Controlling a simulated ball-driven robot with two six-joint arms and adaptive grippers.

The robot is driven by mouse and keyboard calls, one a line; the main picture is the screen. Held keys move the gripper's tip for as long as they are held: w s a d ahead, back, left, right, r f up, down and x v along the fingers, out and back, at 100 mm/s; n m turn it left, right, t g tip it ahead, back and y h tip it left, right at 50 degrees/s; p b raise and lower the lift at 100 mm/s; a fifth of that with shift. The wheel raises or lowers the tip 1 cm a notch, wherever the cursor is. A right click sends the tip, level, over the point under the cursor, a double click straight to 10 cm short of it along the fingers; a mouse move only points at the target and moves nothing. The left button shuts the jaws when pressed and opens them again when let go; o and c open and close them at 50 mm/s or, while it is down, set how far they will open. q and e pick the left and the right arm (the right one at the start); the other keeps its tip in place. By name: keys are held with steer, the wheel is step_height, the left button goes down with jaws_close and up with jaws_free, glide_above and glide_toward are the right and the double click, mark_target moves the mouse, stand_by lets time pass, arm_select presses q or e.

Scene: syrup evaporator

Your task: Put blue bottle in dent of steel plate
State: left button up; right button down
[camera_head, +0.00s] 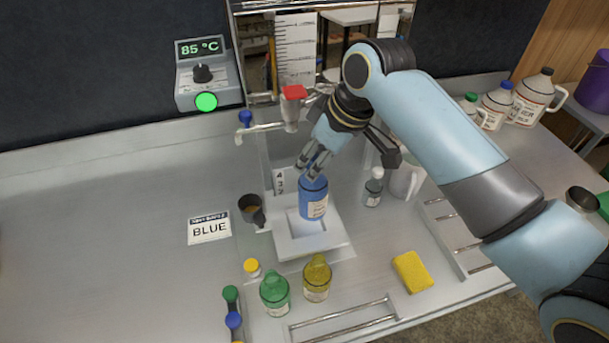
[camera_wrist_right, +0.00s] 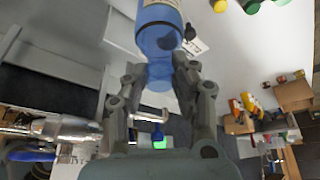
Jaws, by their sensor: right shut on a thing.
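The blue bottle (camera_head: 313,197) is upright with a white label, over the back part of the steel plate (camera_head: 335,243). The plate has a square dent in its middle (camera_head: 302,222). My right gripper (camera_head: 316,166) is shut on the bottle's top from above. In the right wrist view the bottle (camera_wrist_right: 160,30) sits between the fingers of the right gripper (camera_wrist_right: 160,85). I cannot tell whether the bottle's base touches the plate or hangs just above it. My left gripper is not in view.
A green bottle (camera_head: 274,292) and a yellow bottle (camera_head: 317,280) stand in front of the plate. A dark cup (camera_head: 251,208) is left of it, a small grey bottle (camera_head: 373,188) right. A sponge (camera_head: 412,271) lies front right. A card reading BLUE (camera_head: 209,228) lies left.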

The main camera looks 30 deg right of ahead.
mark_target(313, 187)
steer(key=shift+w+a+f, duration=0.5)
steer(key=shift+a, duration=0.05)
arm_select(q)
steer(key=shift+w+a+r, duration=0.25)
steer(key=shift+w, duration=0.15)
arm_select(e)
step_height(313, 187, down, 4)
steer(key=shift+f, duration=0.1)
steer(key=c, duration=1.1)
jaws_free()
